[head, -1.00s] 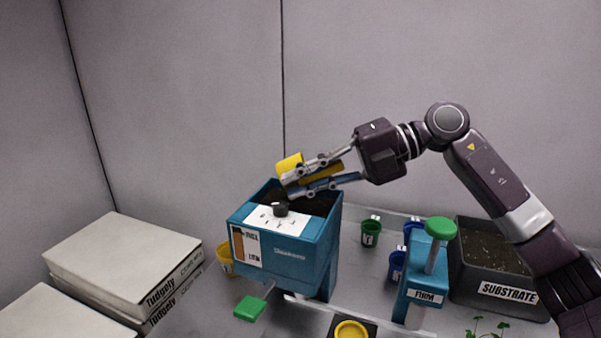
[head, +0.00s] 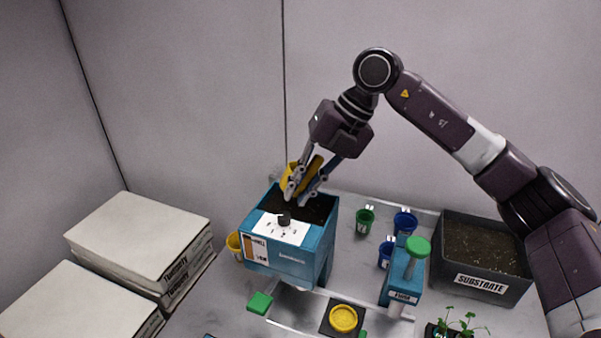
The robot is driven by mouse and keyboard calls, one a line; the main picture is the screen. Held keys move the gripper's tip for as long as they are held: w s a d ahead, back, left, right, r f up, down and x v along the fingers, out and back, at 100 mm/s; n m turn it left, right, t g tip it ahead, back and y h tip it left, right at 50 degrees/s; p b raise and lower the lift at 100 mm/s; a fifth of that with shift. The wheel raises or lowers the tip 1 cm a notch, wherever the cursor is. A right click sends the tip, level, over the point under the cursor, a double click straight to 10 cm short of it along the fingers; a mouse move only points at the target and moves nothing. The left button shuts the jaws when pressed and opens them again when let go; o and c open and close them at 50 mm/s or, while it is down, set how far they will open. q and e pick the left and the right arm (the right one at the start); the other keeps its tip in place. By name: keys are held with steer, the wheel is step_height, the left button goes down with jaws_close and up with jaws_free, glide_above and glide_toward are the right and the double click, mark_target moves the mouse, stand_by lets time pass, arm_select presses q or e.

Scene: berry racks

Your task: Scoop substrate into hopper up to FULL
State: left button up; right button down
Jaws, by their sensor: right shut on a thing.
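The teal hopper (head: 297,262) stands at the middle of the table with its top open and dark substrate (head: 312,206) inside. My right gripper (head: 302,192) points down over the hopper's back opening, shut on a yellow scoop (head: 289,178). The gripper fingers partly hide the scoop, and I cannot tell whether it holds substrate. The grey substrate bin (head: 488,284), with dark soil in it, stands at the right. My left gripper is not in view.
Green (head: 365,219) and blue (head: 404,222) cups stand between hopper and bin. A yellow cup (head: 234,243) is left of the hopper. A teal press (head: 404,285) with a green knob and a yellow pot (head: 343,318) stand in front. White bags (head: 140,235) are stacked at left.

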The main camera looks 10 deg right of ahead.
steer(key=h+p, duration=0.2)
steer(key=r+h+p, duration=0.1)
steer(key=h+p, duration=0.1)
steer(key=p, duration=0.1)
steer(key=shift+a+r+g, duration=0.2)
steer(key=shift+g, duration=0.1)
steer(key=shift+h+p, duration=0.6)
steer(key=shift+p, duration=0.15)
steer(key=shift+f+h, duration=0.1)
steer(key=shift+h, duration=0.2)
steer(key=shift+f, duration=0.1)
